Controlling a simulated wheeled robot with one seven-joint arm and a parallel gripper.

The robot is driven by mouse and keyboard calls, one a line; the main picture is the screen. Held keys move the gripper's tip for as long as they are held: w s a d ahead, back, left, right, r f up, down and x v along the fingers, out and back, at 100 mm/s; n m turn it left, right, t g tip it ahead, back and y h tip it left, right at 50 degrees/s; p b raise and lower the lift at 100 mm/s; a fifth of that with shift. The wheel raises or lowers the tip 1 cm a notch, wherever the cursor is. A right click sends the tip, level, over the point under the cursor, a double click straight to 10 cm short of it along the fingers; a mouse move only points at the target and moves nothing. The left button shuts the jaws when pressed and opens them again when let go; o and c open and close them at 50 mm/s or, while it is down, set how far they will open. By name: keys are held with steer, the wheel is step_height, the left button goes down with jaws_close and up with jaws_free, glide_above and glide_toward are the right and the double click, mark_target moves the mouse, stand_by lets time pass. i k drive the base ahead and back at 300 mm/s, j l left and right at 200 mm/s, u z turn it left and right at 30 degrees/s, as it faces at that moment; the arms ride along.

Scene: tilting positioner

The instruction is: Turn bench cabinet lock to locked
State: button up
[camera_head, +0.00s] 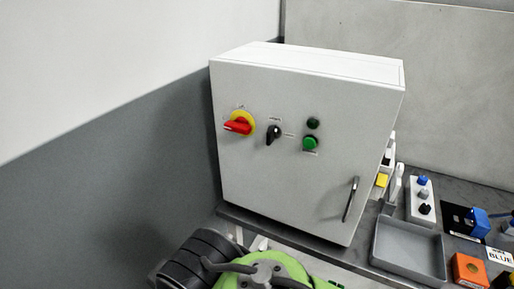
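The white bench cabinet (300,185) stands on a dark grey bench, its front facing me. A small black rotary knob (273,134) sits on the front, with small labels above it and to its right that are too small to read. I cannot tell for sure that this knob is the cabinet lock, nor which label it points at. A bar handle (351,199) is at the lower right of the front. I cannot make out my gripper's fingers in this view; nothing touches the cabinet's front.
Left of the knob is a red rotary switch (238,126) on yellow; right of it are a dark green lamp (313,123) and a green button (310,143). A grey tray (409,247), an orange box (469,269) and other small items are on the bench (478,180) to the right.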

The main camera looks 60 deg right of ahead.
mark_target(272, 133)
steer(key=z, duration=2.25)
